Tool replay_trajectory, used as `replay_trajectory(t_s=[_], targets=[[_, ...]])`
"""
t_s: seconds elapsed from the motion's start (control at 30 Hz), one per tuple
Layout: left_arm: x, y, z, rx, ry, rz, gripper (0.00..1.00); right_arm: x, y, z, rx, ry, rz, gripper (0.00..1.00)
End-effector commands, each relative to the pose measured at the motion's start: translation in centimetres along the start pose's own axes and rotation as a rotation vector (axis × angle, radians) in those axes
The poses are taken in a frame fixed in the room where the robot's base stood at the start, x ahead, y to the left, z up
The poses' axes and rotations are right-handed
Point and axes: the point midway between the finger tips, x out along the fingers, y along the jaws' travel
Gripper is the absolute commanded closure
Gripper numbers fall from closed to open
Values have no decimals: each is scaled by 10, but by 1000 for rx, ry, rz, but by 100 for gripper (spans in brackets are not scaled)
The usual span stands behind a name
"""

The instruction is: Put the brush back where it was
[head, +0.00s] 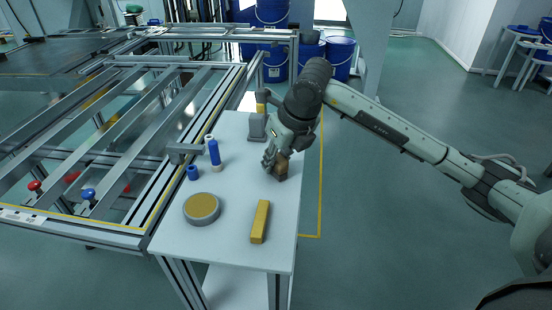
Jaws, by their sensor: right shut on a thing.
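My right gripper (271,158) is over the right side of the white table, its arm coming in from the right. It is shut on a small brown block-like thing (282,170), which looks like the brush. The fingers hide part of it, and I cannot tell whether it touches the table top. My left gripper is not in view.
The white table (228,240) also carries a yellow bar (260,222), a round grey tin with a yellow top (202,208), a blue bottle (213,152), a small blue cup (193,173) and a grey block (257,128). A metal frame (140,240) borders its left side.

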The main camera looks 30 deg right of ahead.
Motion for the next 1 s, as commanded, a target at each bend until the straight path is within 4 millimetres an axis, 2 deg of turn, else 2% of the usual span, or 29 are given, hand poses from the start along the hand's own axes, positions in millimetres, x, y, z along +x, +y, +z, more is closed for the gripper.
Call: replay_trajectory(t_s=[0.17,0.2,0.37,0.77,0.87,1.0], targets=[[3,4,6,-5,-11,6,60,2,0,0,0,0,0,100],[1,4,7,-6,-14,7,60,2,0,-1,0,0,0,76],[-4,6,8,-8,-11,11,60,1,0,0,0,0,0,56],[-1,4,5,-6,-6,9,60,-5,0,1,0,-2,-1,56],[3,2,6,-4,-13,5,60,-20,-1,2,0,-4,-2,56],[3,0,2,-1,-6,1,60,-52,-1,2,-1,-7,-2,56]])
